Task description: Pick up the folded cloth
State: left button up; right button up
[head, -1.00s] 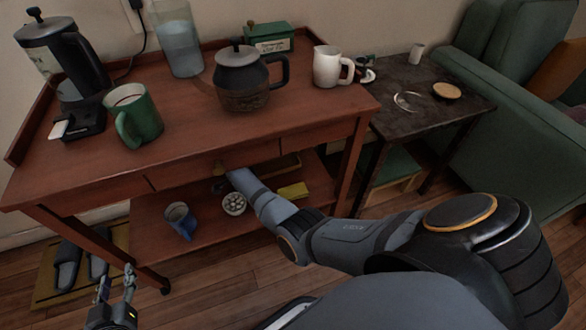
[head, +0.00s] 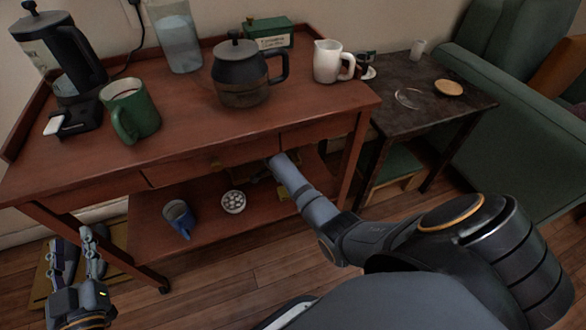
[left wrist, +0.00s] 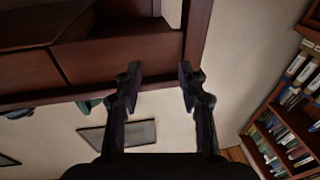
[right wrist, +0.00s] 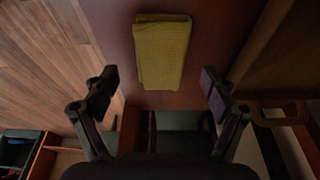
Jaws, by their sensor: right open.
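The folded cloth is yellow, with a waffle-like texture. In the right wrist view the cloth (right wrist: 162,52) lies flat on the reddish-brown lower shelf, ahead of my right gripper (right wrist: 160,88). That gripper is open and empty, its fingers spread wider than the cloth and apart from it. My left gripper (head: 82,245) is at the lower left of the head view. The left wrist view shows it open and empty (left wrist: 160,78).
A teapot (head: 241,78), green mug (head: 130,110) and white pitcher (head: 327,62) stand on top. A dark side table (head: 420,115) is at right.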

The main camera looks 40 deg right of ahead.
jog(key=shift+b+x, duration=0.4)
jog(key=shift+x, duration=0.8)
pick_arm(q)
notch_tip(320, 180, up, 10)
jog(key=s+t, duration=0.1)
jog(key=t, duration=0.3)
jog(key=shift+s+m+t+h, duration=0.25)
jog(key=shift+m+t+h, duration=0.05)
pick_arm(e)
jog(key=shift+c, duration=0.4)
jog(key=c, duration=0.7)
